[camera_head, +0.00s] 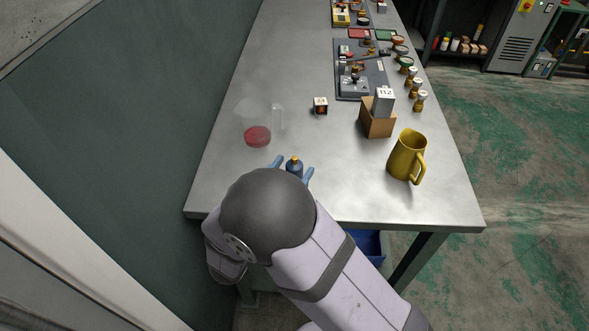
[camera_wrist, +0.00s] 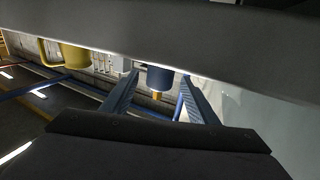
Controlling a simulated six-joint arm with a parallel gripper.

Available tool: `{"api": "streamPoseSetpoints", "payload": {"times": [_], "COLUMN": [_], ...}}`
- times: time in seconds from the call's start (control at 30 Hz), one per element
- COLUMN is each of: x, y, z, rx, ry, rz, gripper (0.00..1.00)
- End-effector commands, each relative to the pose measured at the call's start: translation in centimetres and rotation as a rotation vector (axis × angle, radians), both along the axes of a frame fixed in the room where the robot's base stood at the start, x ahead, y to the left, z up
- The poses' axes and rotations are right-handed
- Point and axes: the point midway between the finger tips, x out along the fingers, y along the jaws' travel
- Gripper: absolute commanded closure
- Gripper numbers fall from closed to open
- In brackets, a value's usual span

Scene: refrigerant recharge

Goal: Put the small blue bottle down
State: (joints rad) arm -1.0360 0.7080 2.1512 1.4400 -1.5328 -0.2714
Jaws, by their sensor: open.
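The small blue bottle (camera_head: 294,166) with a yellow-orange cap stands upright near the front of the grey table (camera_head: 330,190). My gripper (camera_head: 291,170) is open, with one blue finger on each side of the bottle. In the wrist view the bottle (camera_wrist: 159,78) appears between the two fingers of my gripper (camera_wrist: 160,98), with gaps visible beside it. My arm hides the lowest part of the bottle in the head view.
A clear jug (camera_head: 257,122) with red contents is behind and left. A yellow pitcher (camera_head: 407,157) is at the right.

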Motion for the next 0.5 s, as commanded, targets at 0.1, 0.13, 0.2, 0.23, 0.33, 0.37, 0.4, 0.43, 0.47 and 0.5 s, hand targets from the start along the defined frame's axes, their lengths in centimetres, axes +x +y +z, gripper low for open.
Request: {"api": "streamPoseSetpoints", "payload": {"times": [0.1, 0.13, 0.2, 0.23, 0.33, 0.37, 0.4, 0.43, 0.47, 0.5], "x": [0.5, 0.5, 0.6, 0.7, 1.5, 1.8, 2.3, 2.6, 3.0, 3.5], "y": [-0.2, -0.2, -0.3, -0.3, -0.8, -0.9, -1.2, -1.3, -1.5, -1.7], "z": [0.0, 0.0, 0.0, 0.1, 0.2, 0.2, 0.3, 0.4, 0.4, 0.4], "rx": [0.0, 0.0, 0.0, 0.0, -0.001, -0.001, -0.001, -0.001, -0.001, -0.001], "ry": [0.001, 0.0, 0.0, 0.0, 0.0, 0.0, 0.0, 0.0, 0.0, 0.0], "rz": [-0.001, 0.0, 0.0, 0.0, -0.003, -0.003, -0.004, -0.004, -0.004, -0.004], "gripper": [0.46, 0.46, 0.46, 0.46, 0.46, 0.46, 0.46, 0.46, 0.46, 0.46]}}
